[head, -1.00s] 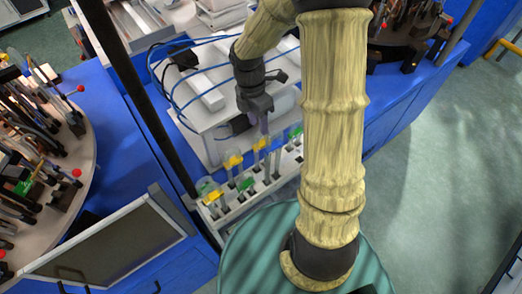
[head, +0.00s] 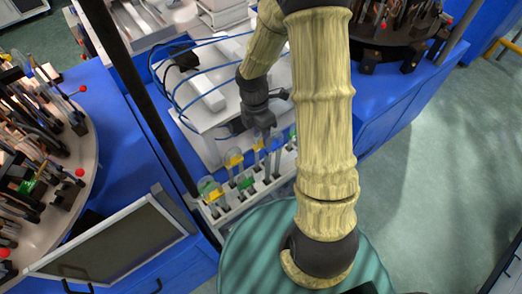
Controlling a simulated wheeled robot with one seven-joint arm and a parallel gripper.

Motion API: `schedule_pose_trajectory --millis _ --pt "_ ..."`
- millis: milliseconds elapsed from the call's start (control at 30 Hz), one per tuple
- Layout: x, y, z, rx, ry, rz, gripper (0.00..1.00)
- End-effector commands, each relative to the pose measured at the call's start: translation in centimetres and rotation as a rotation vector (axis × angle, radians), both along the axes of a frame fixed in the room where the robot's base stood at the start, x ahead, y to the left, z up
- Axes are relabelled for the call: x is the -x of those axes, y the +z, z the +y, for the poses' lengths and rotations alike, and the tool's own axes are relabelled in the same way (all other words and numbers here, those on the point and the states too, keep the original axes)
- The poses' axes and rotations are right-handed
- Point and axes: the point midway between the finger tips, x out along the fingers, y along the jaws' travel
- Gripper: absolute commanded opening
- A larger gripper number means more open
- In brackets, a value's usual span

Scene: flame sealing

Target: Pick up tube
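Several tubes stand upright in a pale rack with dark slots (head: 232,212). Some carry yellow caps or labels, such as the tube with a yellow band (head: 234,160), and some green, such as the tube with a green band (head: 245,183). At the rack's left end is a wider vessel with green and yellow (head: 209,189). My gripper (head: 266,136) points down over the right half of the rack, at the tops of the tubes there. Its fingers are small and partly merge with the tubes, so whether it holds one cannot be told. My arm hides the rack's right end.
A white machine (head: 205,100) with blue hoses stands behind the rack on a blue bench. A round table crowded with tools (head: 80,165) is at the left. A monitor (head: 115,245) stands at the front left. A dark post rises left of the rack.

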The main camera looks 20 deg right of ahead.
Motion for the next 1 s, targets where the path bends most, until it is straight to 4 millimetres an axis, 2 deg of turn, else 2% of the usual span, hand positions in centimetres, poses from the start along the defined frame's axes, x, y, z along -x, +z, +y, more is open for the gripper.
schedule_pose_trajectory --millis 67,200,267,700,867,1000 --pt "0.0 0.0 0.0 0.0 0.0 0.0 0.38" --pt "0.0 0.0 0.0 0.0 0.0 0.0 0.11" --pt "0.0 0.0 0.0 0.0 0.0 0.0 0.0" --pt "0.0 0.4 0.0 0.0 -0.001 -0.001 0.0" --pt "-0.1 2.0 -0.1 0.001 -0.001 -0.004 0.0" --pt "-0.1 4.2 -0.1 0.002 -0.002 -0.006 0.0"
